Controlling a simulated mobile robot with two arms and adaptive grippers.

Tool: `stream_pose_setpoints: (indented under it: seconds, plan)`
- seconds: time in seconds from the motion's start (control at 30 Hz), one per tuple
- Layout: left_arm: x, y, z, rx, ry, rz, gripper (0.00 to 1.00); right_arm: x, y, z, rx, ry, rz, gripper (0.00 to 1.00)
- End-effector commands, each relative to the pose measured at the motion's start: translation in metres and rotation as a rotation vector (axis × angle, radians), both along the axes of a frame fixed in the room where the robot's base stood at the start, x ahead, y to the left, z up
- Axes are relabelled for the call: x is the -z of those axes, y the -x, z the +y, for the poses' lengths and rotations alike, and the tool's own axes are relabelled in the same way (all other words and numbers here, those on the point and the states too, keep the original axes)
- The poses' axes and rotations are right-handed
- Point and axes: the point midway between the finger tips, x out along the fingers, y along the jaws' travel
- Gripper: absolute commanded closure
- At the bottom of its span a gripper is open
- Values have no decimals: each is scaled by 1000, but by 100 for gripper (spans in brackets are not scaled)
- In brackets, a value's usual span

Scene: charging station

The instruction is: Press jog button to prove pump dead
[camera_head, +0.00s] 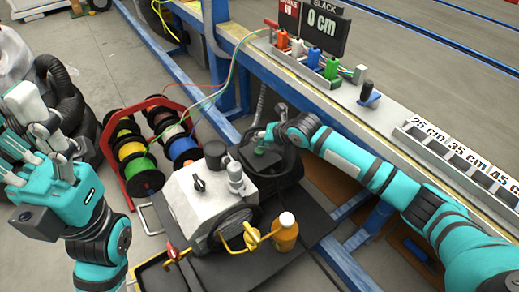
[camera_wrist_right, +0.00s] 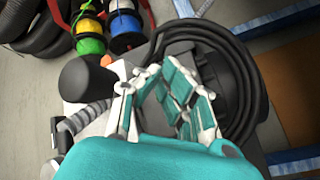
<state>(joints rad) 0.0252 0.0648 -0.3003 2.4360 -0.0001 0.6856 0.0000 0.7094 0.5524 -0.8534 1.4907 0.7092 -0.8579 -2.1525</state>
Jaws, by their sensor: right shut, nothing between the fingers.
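The pump unit (camera_head: 190,205) is a light grey box with a black knob, a black round cap and a grey elbow fitting on top. It stands on a dark base in the lower middle of the head view. My right gripper (camera_head: 261,143) reaches in from the right, behind the box and above a coiled black hose (camera_head: 285,160). In the right wrist view its fingers (camera_wrist_right: 158,80) are shut with nothing held, over the hose coil and beside the black cap (camera_wrist_right: 86,79). I cannot make out the jog button; it may be hidden. My left gripper (camera_head: 30,150) is open and empty at the left.
An orange bottle (camera_head: 286,232) and a yellow valve handle (camera_head: 250,236) are at the box's front. A red rack of coloured cable reels (camera_head: 137,160) stands left of it. A bench with coloured connectors (camera_head: 312,57), a slack display (camera_head: 322,25) and length-marked slots (camera_head: 455,160) runs along the right.

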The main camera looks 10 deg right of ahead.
Motion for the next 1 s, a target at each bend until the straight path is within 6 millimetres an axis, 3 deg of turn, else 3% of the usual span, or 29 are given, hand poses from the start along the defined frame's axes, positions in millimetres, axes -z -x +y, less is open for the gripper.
stream_pose_setpoints:
  seconds: [1.0]
  plan:
    - [2,-2,0,-1,0,11,42,13,0,0,0,0,0,100]
